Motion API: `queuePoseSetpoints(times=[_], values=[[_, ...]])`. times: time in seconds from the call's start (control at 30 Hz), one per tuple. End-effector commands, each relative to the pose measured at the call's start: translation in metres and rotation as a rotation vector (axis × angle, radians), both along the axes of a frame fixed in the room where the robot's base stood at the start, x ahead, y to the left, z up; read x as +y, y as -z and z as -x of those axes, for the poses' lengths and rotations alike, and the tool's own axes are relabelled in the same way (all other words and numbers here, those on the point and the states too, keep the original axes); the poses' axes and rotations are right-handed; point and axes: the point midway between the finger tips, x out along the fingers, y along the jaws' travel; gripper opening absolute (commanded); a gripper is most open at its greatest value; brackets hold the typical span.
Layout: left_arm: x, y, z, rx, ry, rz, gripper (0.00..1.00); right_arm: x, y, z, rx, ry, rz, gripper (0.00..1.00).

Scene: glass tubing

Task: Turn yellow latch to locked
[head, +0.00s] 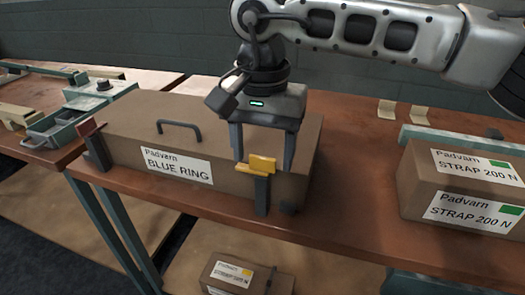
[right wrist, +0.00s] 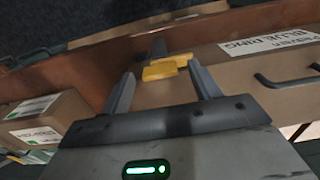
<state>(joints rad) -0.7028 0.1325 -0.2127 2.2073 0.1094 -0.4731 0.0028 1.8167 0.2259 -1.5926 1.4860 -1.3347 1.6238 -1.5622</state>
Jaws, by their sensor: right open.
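The yellow latch (head: 258,164) is at the front right of a long brown box labelled Padvarn BLUE RING (head: 245,130), on top of a dark upright post. My right gripper (head: 262,165) is above it, pointing down and open, with one finger on each side of the latch. In the right wrist view the latch (right wrist: 166,68) lies between the two open fingers (right wrist: 160,85). I cannot tell whether a finger touches it. My left gripper is not in view.
The box has a dark handle (head: 179,127) on its lid. A carton labelled STRAP 200 N (head: 420,190) stands on the wooden table (head: 350,140) to the right. Another carton (head: 225,275) is below the table. Teal trays (head: 60,128) stand at the left.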

Motion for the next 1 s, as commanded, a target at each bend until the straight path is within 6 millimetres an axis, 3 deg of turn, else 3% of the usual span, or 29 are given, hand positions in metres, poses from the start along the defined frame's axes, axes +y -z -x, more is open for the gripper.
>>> queuePoseSetpoints(times=[0.37,0.5,0.53,1.0], values=[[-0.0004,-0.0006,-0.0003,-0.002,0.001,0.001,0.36,-0.0002,0.0059,0.0002,0.000,-0.001,0.000,0.62],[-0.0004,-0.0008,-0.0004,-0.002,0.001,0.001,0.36,-0.0001,0.0057,0.0001,0.000,-0.001,0.000,0.23],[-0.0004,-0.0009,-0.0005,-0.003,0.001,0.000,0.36,-0.0001,0.0056,0.0001,0.000,0.000,0.000,0.17],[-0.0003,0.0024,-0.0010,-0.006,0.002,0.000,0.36,0.0000,0.0062,-0.0002,0.000,0.088,-0.001,0.17]])
